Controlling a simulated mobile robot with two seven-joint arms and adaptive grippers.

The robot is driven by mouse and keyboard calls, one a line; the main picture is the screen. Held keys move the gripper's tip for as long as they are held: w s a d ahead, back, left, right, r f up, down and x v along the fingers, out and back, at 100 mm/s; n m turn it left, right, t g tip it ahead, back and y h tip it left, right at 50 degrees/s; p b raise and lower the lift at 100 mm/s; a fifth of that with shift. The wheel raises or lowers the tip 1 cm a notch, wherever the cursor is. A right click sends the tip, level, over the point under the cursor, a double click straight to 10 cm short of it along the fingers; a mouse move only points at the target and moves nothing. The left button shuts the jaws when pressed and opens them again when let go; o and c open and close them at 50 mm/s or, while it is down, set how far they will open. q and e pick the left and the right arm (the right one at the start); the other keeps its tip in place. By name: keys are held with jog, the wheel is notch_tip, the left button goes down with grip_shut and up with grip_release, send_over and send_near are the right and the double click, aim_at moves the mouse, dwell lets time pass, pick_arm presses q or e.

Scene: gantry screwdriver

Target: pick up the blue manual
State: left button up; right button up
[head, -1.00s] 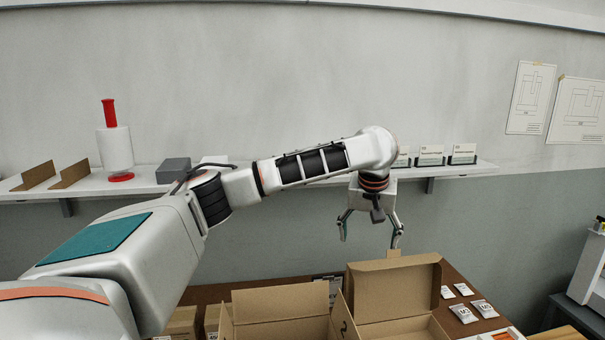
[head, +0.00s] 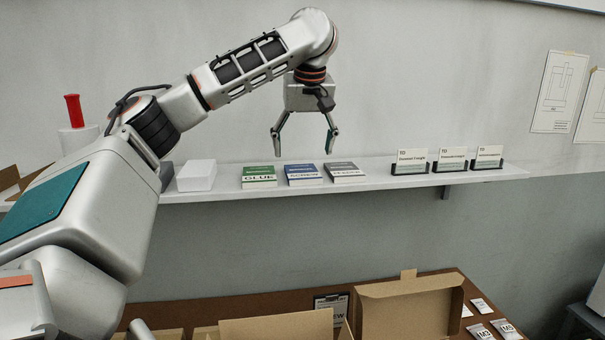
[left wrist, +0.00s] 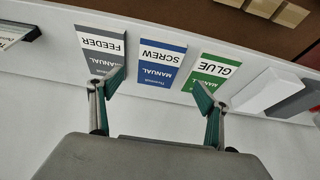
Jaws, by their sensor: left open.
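The blue manual (head: 303,174), labelled SCREW, lies on the white wall shelf between a green manual and a grey one. In the left wrist view the blue manual (left wrist: 158,62) lies ahead of and between my fingers, its label upside down. My left gripper (head: 304,147) is open and empty above the manuals, fingers pointing down, apart from the blue manual. In the left wrist view its fingertips (left wrist: 158,80) overlap the near parts of the grey and green manuals in the picture. My right gripper is not in view.
The green GLUE manual (head: 259,176) and grey FEEDER manual (head: 344,172) flank the blue one closely. A white box (head: 197,175) stands left, card holders (head: 452,164) right. Below is a brown table with open cardboard boxes (head: 408,307).

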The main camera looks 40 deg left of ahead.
aim_at(302, 172)
pick_arm(q)
jog(key=shift+a+f, duration=0.15)
jog(key=shift+f, duration=0.55)
jog(key=shift+w+x, duration=0.2)
jog(key=shift+x, duration=1.1)
jog(key=shift+w+x, duration=0.2)
jog(key=shift+x, duration=1.1)
jog(key=shift+a+r, duration=0.1)
jog(key=shift+r, duration=0.05)
jog(key=c, duration=1.2)
